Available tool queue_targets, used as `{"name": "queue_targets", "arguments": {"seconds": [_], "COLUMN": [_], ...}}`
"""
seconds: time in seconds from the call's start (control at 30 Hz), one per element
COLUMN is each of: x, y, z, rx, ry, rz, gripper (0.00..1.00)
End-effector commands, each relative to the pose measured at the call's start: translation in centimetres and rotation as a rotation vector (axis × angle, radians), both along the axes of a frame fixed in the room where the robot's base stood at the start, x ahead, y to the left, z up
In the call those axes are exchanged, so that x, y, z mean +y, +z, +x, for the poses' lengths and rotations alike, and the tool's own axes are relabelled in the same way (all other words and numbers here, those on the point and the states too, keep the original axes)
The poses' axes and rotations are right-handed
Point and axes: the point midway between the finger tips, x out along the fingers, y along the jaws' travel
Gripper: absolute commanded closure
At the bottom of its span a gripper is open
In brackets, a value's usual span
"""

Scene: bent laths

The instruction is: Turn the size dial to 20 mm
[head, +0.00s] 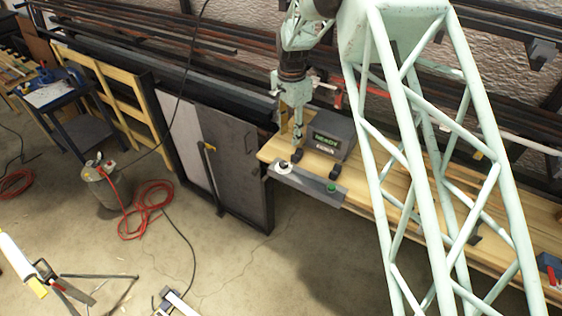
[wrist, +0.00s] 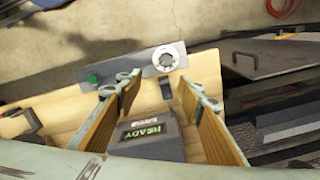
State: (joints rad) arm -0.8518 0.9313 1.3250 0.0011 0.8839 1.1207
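The size dial is a round white dial with a grey centre knob (wrist: 166,58), at one end of a grey front panel (wrist: 128,68). In the head view the dial (head: 283,168) is at the left end of that panel. Its marks are too small to read. A green button (wrist: 93,78) sits at the panel's other end. My gripper (wrist: 160,86) is open and empty, its two wood-coloured finger faces spread apart. In the head view my gripper (head: 292,138) points down over the bench, apart from the dial and behind it.
A grey box with a lit READY display (head: 325,141) stands on the wooden bench (wrist: 62,98) close to my gripper. Small black blocks (wrist: 165,88) (head: 334,172) sit on the bench behind the panel. A grey cabinet (head: 235,165) stands left of the bench.

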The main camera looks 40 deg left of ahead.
Motion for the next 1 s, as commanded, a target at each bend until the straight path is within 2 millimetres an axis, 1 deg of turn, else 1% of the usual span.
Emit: {"name": "queue_targets", "arguments": {"seconds": [0.03, 0.1, 0.23, 0.73, 0.87, 1.0], "x": [0.6, 1.1, 1.6, 1.7, 1.6, 1.6], "y": [-0.6, -1.2, -1.7, -2.0, -2.6, -3.7], "z": [-0.3, -0.6, -0.8, -0.8, -0.8, -0.9], "rx": [0.000, 0.000, -0.001, 0.001, 0.001, 0.002], "ry": [0.000, -0.002, -0.004, -0.004, -0.004, -0.004], "rz": [-0.001, -0.001, -0.001, -0.002, -0.003, -0.004], "gripper": [0.65, 0.65, 0.65, 0.65, 0.65, 0.65]}}
